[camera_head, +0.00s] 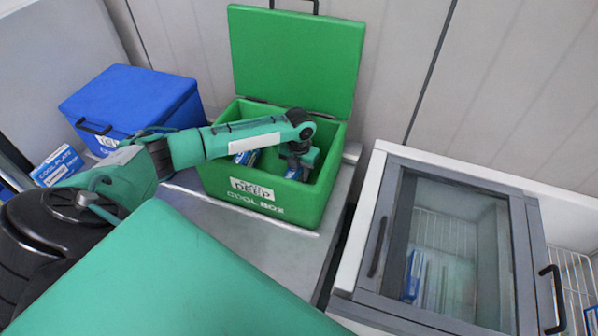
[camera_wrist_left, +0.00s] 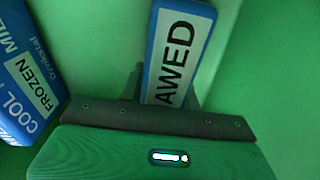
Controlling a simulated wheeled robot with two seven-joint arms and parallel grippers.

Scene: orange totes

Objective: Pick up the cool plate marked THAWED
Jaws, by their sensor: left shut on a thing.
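The cool plate marked THAWED shows in the left wrist view (camera_wrist_left: 178,55) as a blue plate with a white label reading "AWED"; the rest of the word is hidden. My left gripper (camera_head: 297,168) reaches down into the open green cool box (camera_head: 265,205), marked DEEP. In the left wrist view the gripper (camera_wrist_left: 165,93) is shut on the lower end of this plate. A second plate, marked FROZEN (camera_wrist_left: 30,85), lies to its left in that view, apart from the fingers. My right gripper is not in view.
The green lid (camera_head: 295,55) stands open behind the box. A closed blue box (camera_head: 130,98) stands at the left, with cool plate packs (camera_head: 57,165) before it. At the right is a glass-lidded freezer (camera_head: 450,240) with plates inside. Grey bench top (camera_head: 235,235) lies bare before the green box.

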